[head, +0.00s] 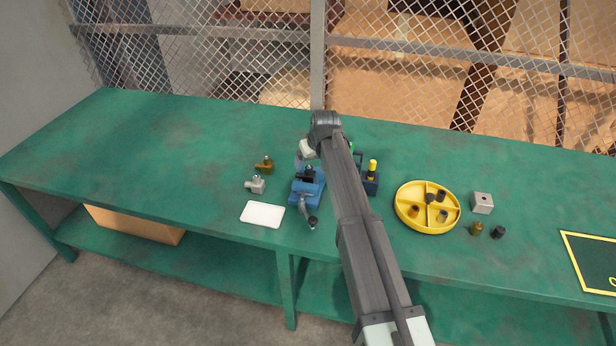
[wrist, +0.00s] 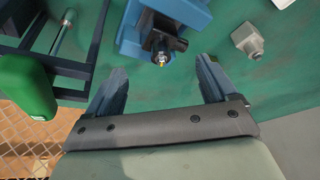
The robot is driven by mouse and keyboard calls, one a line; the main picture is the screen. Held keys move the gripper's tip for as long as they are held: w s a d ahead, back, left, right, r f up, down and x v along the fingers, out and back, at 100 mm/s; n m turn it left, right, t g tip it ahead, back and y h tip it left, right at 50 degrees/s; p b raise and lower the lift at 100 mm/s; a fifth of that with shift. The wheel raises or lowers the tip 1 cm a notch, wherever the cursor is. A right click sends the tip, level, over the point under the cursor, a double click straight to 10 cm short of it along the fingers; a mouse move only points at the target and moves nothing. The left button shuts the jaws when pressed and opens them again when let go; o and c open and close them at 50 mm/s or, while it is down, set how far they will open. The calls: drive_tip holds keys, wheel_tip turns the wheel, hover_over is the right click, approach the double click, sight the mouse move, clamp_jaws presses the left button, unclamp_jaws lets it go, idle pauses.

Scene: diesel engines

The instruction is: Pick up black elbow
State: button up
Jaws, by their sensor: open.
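A black fitting that looks like the black elbow (wrist: 163,42) sits at the blue vise (wrist: 190,14), with a small brass-coloured tip showing at its end. In the head view the black elbow (head: 309,172) is a small dark shape at the top of the blue vise (head: 306,192). My gripper (wrist: 162,66) is open and empty. In the wrist view its two fingers stand apart on either side of the elbow's line, with the elbow just beyond the fingertips. My arm partly hides this area in the head view.
A dark tool rack (wrist: 75,50) with a green-handled tool (wrist: 28,85) stands close beside my gripper. A grey fitting (head: 256,184), a brass fitting (head: 265,165) and a white plate (head: 262,214) lie left of the vise. A yellow divided tray (head: 427,227) stands right. The bench's left is clear.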

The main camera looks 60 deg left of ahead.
sight(309, 166)
drive_tip(key=x, duration=0.4)
drive_tip(key=shift+f, duration=0.25)
drive_tip(key=c, duration=1.4)
